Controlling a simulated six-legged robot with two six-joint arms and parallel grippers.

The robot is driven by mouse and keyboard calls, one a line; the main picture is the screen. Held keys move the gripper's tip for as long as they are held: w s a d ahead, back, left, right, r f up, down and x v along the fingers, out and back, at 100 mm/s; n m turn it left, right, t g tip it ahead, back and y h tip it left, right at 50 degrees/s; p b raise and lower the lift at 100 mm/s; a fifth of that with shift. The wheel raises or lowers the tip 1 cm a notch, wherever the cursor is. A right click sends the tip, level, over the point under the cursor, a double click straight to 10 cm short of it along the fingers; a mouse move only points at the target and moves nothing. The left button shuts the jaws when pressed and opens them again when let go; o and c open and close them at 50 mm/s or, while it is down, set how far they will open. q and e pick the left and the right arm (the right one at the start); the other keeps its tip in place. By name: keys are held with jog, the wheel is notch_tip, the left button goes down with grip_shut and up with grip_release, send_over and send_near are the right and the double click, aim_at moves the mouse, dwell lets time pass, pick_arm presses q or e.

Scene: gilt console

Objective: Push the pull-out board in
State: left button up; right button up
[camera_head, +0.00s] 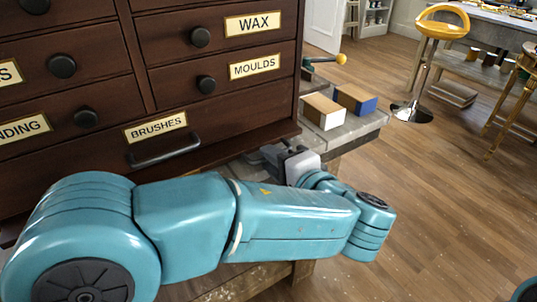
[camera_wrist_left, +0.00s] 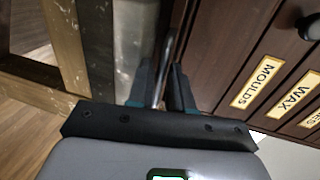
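A dark wood drawer cabinet (camera_head: 218,108) stands on a grey worktop (camera_head: 352,130). A thin dark ledge (camera_head: 262,137) runs along its foot; I cannot tell whether this is the pull-out board. A bar handle (camera_head: 165,155) sits below the BRUSHES label. My left gripper (camera_head: 272,157) is low in front of the cabinet's right end, partly hidden by my arm. In the left wrist view, the fingers (camera_wrist_left: 160,90) stand apart on either side of a thin metal bar (camera_wrist_left: 168,50). I cannot tell whether they touch it. My right gripper is out of view.
A block with a white side (camera_head: 323,113) and a blue-sided block (camera_head: 356,98) lie on the worktop right of the cabinet. A yellow-tipped tool (camera_head: 340,59) lies behind them. A yellow stool (camera_head: 440,25) stands farther back. The wood floor at right is mostly clear.

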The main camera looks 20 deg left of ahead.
pick_arm(q)
jog(key=shift+r, duration=0.1)
jog(key=shift+a, duration=0.1)
grip_shut()
dwell(1.4)
